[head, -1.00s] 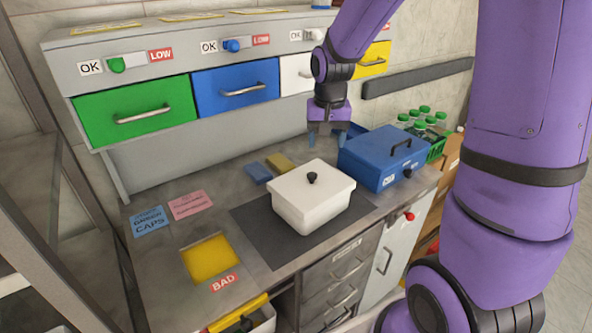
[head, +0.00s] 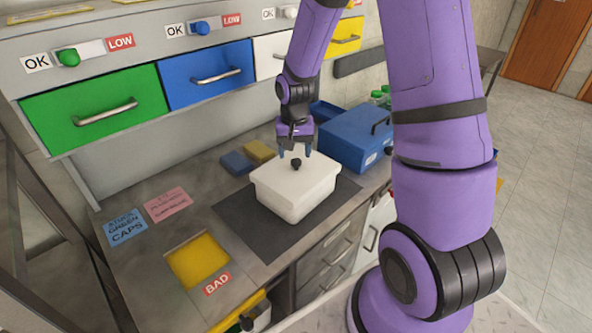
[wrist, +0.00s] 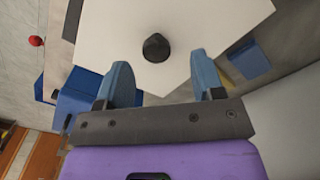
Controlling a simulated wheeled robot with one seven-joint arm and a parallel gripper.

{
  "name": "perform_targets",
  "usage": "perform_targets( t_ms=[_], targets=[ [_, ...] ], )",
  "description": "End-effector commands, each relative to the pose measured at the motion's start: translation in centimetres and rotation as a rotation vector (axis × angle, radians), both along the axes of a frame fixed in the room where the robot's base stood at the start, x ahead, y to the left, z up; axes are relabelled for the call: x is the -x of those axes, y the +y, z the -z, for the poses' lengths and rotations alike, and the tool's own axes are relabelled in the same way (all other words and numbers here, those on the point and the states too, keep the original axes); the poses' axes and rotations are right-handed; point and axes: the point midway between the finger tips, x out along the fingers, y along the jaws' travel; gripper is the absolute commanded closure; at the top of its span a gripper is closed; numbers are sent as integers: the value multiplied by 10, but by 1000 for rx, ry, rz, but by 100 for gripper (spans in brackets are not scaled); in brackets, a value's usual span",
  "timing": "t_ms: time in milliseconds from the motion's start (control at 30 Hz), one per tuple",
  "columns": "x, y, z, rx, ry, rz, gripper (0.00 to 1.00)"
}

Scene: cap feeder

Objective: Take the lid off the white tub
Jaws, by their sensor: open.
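The white tub (head: 290,204) stands on the dark mat (head: 242,222) on the grey bench, with its white lid (head: 270,178) on. A black knob (head: 296,164) stands up from the middle of the lid. In the wrist view the lid (wrist: 205,28) fills the upper middle and the knob (wrist: 156,47) lies just beyond the fingertips, roughly centred between them. My gripper (head: 295,152) is open and empty, with its blue fingers pointing down at the knob. It seems just above or behind the knob; the exact height gap I cannot tell.
A blue box with a handle (head: 350,140) stands close to the right of the tub. Blue and yellow sponge-like blocks (head: 238,162) lie behind it. A yellow recess (head: 198,260) marked BAD is at the front left. Coloured drawers (head: 95,110) overhang the back.

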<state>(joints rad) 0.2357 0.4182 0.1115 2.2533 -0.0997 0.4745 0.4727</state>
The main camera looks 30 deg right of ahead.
Motion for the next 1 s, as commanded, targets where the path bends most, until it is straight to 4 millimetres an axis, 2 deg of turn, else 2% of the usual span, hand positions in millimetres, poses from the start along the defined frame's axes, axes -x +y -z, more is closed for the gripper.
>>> perform_targets(
  t_ms=[100, 233, 567, 600, 833, 1000],
  targets=[
    [2, -3, 19, -2, 3, 1, 38],
    [1, -4, 33, -1, 2, -1, 38],
    [1, -4, 41, 0, 0, 1, 38],
    [1, -4, 41, 0, 0, 0, 40],
    [1, -4, 40, 0, 0, 0, 92],
    [1, -4, 40, 0, 0, 0, 93]
  ],
)
